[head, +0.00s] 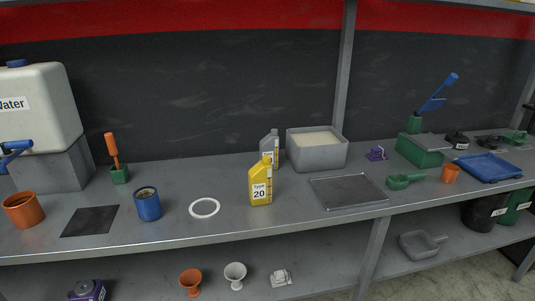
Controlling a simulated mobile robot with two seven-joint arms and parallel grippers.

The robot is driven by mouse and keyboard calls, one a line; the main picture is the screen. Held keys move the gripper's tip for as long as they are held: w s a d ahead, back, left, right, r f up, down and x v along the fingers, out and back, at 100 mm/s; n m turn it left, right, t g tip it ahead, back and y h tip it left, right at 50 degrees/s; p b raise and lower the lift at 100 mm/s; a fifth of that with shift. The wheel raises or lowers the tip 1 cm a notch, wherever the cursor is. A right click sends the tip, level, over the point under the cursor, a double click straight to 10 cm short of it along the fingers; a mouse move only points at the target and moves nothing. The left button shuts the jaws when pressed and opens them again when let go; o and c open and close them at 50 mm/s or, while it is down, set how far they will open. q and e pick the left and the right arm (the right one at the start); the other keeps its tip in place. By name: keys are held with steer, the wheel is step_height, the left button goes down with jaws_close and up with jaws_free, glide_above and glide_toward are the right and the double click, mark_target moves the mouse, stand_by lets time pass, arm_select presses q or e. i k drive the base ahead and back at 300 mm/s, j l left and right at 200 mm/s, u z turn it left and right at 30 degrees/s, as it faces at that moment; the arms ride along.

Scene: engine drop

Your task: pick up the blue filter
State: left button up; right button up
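The blue filter (148,208) is a short blue cylinder that stands upright on the left part of the grey bench. Its top looks open or recessed, with a brownish, pale inside. Nothing touches it. Neither of my grippers shows in the head view.
A dark square mat (90,221) and an orange pot (23,210) lie left of the filter. A white ring (204,208) and a yellow bottle (260,182) are to its right. A green holder (119,175) with an orange-handled tool stands behind it. The bench's front edge (150,246) is close.

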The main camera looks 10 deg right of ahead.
mark_target(146, 198)
steer(key=i+j+z, duration=0.1)
steer(key=j, duration=0.35)
steer(key=i+j+z, duration=0.1)
steer(key=j, duration=0.35)
steer(key=i+j+z, duration=0.1)
steer(key=j, duration=0.35)
steer(key=i+j+z, duration=0.1)
steer(key=j, duration=0.4)
steer(key=i, duration=0.05)
